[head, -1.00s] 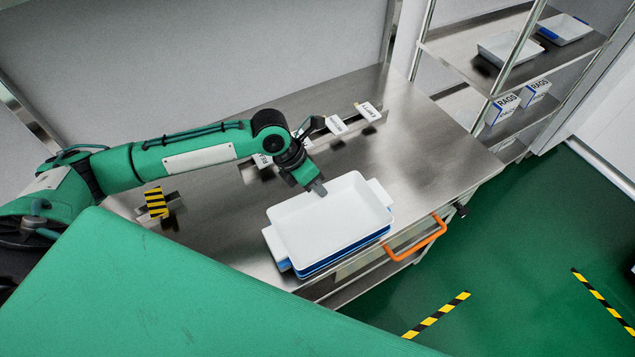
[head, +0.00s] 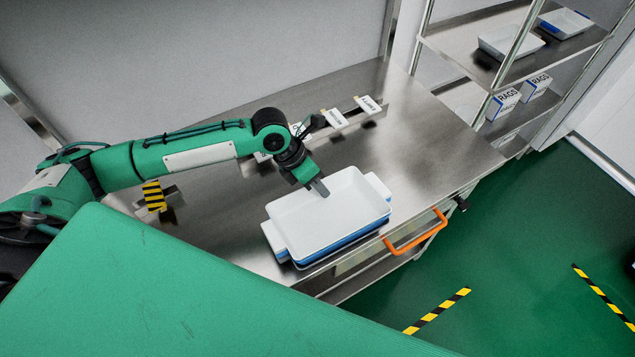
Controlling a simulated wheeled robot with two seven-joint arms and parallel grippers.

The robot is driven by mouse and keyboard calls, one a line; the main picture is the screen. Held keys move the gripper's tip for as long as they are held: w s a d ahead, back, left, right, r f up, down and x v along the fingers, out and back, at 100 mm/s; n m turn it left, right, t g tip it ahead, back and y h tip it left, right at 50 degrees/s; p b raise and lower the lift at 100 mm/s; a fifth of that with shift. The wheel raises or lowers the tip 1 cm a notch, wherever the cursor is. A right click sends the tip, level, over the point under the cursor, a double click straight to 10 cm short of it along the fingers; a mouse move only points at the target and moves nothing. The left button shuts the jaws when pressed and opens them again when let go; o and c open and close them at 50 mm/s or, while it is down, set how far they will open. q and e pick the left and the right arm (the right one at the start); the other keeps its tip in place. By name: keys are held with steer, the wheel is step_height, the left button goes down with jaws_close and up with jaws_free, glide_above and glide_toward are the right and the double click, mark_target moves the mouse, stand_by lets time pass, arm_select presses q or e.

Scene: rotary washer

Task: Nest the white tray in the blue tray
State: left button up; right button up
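The white tray (head: 330,214) lies over the blue tray (head: 345,245) at the front edge of the steel table. The blue tray shows as a band under the white tray's near side and beside its end handles. How deep the white tray sits inside it is hidden. My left gripper (head: 319,187) is at the white tray's far rim, with a fingertip overlapping the inside of the far wall. Only one fingertip shows clearly, so I cannot tell whether it is closed on the rim. My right gripper is not in view.
Label cards (head: 333,118) stand along the back of the steel table (head: 420,130). A yellow-black striped block (head: 154,196) is at the left. An orange handle (head: 416,233) sticks out at the front. A shelf rack (head: 475,55) with trays stands at the right. The table's right part is clear.

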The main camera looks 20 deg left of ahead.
arm_select(q)
steer(key=shift+a+f, duration=0.15)
steer(key=shift+f, duration=0.1)
steer(key=shift+a+r, duration=0.1)
steer(key=b+v, duration=0.3)
steer(key=v, duration=1)
steer(key=shift+r, duration=0.5)
